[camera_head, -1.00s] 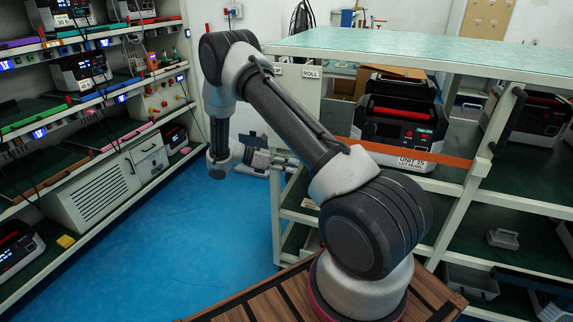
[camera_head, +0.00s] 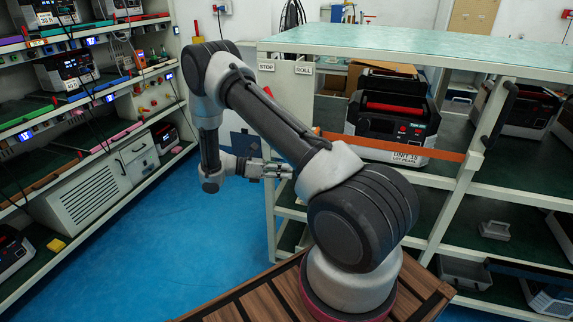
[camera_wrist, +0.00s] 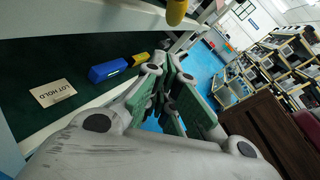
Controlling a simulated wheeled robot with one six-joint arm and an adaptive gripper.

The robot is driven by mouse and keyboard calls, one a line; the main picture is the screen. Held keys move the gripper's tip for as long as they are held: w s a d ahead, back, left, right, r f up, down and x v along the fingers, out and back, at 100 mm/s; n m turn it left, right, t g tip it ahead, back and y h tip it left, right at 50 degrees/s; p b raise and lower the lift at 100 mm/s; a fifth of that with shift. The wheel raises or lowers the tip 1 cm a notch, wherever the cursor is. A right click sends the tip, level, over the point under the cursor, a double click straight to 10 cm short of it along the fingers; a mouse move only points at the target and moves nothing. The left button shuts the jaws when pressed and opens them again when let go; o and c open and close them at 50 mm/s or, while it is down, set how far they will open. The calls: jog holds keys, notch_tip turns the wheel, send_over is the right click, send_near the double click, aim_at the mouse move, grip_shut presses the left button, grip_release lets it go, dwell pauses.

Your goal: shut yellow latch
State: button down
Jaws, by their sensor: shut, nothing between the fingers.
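My gripper (camera_head: 284,170) is shut and empty beside the left end of the teal-topped cart (camera_head: 420,48), below the STOP and ROLL labels. I cannot make out the latch in the head view.
An orange strap (camera_head: 390,147) crosses the cart's front before the UNIT 15 device (camera_head: 393,118). A blue block (camera_wrist: 108,70), a small yellow block (camera_wrist: 140,59) and a LOT HOLD card (camera_wrist: 53,93) lie on a dark shelf. Blue floor (camera_head: 190,245) is clear between cart and left rack (camera_head: 100,180).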

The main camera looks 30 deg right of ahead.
jog(key=f+v, duration=0.1)
jog(key=v, duration=0.9)
jog(key=shift+a+f, duration=0.25)
jog(key=shift+f, duration=0.25)
jog(key=s+f+m+y, duration=0.3)
jog(key=s+m, duration=0.1)
jog(key=s, duration=0.2)
jog(key=s+r+m+t+y, duration=0.3)
jog(key=s+r, duration=0.5)
jog(key=r, duration=0.4)
jog(key=s+r+m+t+y, duration=0.4)
jog(key=s+r, duration=0.3)
jog(key=r, duration=0.4)
jog(key=s+r+m+t+y, duration=0.4)
jog(key=s+r, duration=0.4)
jog(key=r, duration=0.4)
jog(key=shift+s+r+m+t, duration=0.35)
jog(key=shift+m+t, duration=0.25)
jog(key=shift+m, duration=0.1)
